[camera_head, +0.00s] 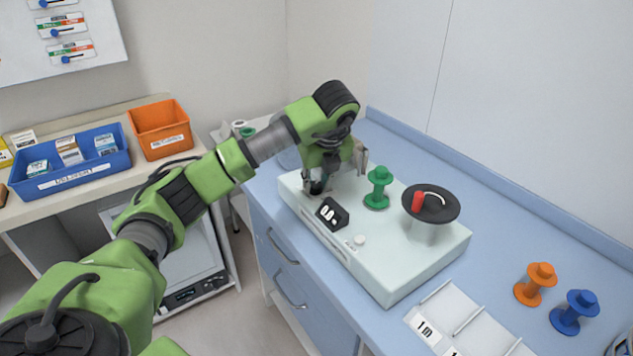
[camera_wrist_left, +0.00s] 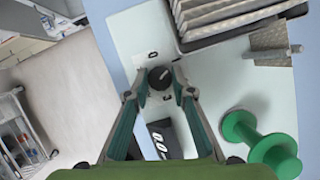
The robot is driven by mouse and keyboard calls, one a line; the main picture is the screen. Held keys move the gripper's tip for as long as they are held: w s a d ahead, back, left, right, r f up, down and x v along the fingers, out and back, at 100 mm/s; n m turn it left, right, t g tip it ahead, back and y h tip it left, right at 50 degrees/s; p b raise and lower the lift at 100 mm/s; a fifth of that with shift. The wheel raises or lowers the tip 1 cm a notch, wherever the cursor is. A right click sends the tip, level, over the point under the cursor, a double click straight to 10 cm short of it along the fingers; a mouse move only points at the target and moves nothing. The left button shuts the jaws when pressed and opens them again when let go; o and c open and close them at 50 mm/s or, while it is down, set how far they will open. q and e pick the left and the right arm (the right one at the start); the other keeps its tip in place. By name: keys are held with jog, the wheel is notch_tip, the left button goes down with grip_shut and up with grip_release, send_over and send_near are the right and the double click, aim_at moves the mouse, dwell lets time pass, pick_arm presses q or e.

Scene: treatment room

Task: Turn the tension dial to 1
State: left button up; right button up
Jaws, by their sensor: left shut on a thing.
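The tension dial is a small round black knob (camera_wrist_left: 158,77) on the top of a pale winding machine (camera_head: 400,265). Small printed marks sit above and below it in the left wrist view; they and the dial's pointer are too small to read surely. My left gripper (camera_wrist_left: 160,82) reaches down with a finger on each side of the knob and is shut on it. In the head view the left gripper (camera_head: 318,188) is at the machine's far left end and mostly hides the dial. My right gripper is in neither view.
Beside the gripper are a black display (camera_head: 332,213), a green spool (camera_head: 377,188) and a black disc (camera_head: 440,205) with a red handle. Orange (camera_head: 535,284) and blue (camera_head: 574,312) spools stand right on the counter. Blue (camera_head: 85,178) and orange bins (camera_head: 160,130) are at left.

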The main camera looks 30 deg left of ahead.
pick_arm(q)
jog(key=shift+w+r, duration=0.1)
jog(key=o, duration=1.1)
jog(key=v, duration=1.1)
jog(key=shift+s+r, duration=0.25)
jog(key=shift+r, duration=0.1)
